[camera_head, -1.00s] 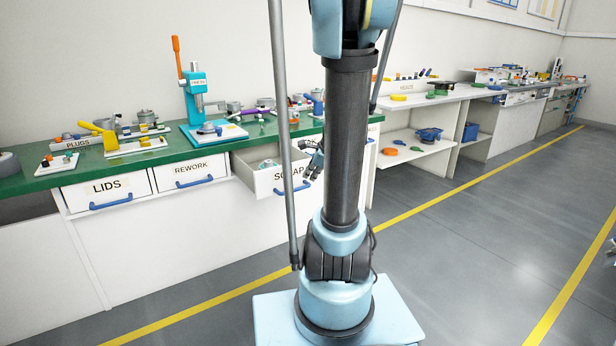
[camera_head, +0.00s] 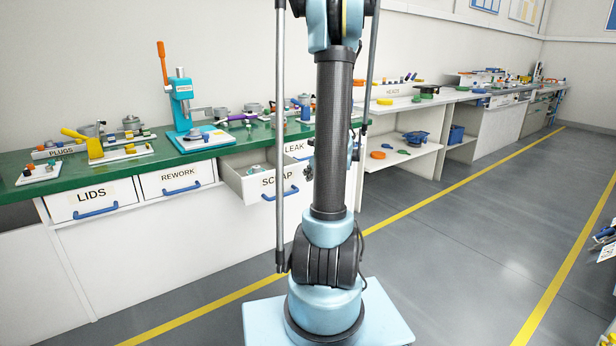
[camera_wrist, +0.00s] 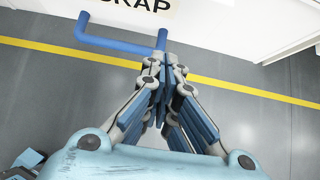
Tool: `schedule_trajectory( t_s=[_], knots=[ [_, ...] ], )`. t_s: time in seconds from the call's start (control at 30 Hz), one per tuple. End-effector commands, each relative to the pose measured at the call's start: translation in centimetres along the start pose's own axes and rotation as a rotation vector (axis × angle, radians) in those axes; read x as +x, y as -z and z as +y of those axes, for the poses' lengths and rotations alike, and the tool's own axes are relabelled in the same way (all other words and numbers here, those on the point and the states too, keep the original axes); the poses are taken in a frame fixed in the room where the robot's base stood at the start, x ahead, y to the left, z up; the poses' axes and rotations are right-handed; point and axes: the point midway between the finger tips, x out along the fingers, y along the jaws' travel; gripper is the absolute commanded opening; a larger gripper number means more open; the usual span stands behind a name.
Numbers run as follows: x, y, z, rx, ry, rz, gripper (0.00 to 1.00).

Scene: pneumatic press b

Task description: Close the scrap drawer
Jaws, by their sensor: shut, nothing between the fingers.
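The scrap drawer (camera_head: 256,190) stands pulled out of the white bench in the head view, with small parts inside. Its white front carries a SCRAP label and a blue handle (camera_head: 281,195). In the wrist view the drawer front (camera_wrist: 205,20) is at the top, and the handle (camera_wrist: 115,47) is at the upper left. My gripper (camera_wrist: 164,62) is shut and empty, its fingertips close to the handle's right end; I cannot tell whether they touch. In the head view my arm hides most of the gripper.
The LIDS drawer (camera_head: 75,204) and REWORK drawer (camera_head: 160,183) are shut to the left. A LEAK drawer (camera_head: 298,147) is partly hidden behind my arm. A teal press (camera_head: 183,105) stands on the green bench top (camera_head: 110,164).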

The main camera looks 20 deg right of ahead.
Motion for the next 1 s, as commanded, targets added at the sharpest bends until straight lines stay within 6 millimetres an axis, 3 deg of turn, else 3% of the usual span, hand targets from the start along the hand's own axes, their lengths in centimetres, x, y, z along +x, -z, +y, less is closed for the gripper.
schedule_trajectory(
  t_s=[0.73,1.0],
  knots=[
    [8.0,0.0,0.1,-0.002,-0.002,0.0,0.0],
    [10.2,-2.4,0.0,-0.003,-0.001,0.0,0.0]
  ],
)
